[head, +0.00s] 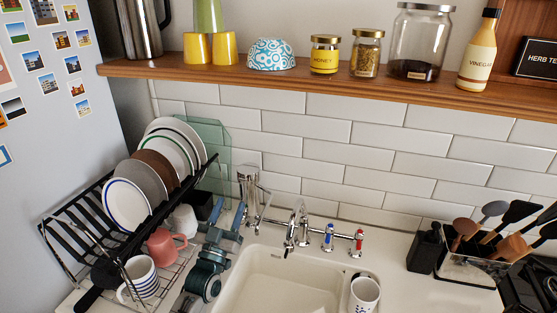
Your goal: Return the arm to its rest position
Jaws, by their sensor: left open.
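My left gripper (227,216) shows in the head view between the dish rack (78,222) and the sink (275,284). Its two teal fingers point toward the back wall and stand apart, with nothing seen between them. The teal and grey wrist of my left arm (203,279) reaches up from the bottom edge, close to the right side of the rack. I cannot tell whether it touches the rack. My right gripper is out of view.
The rack holds several plates (150,176), a pink mug (164,246) and a striped mug (140,276). A tap (299,225) stands behind the sink. A white mug (364,294) stands at the sink's right. A utensil holder (468,268) and the hob (530,285) are farther right. A shelf (300,83) runs above.

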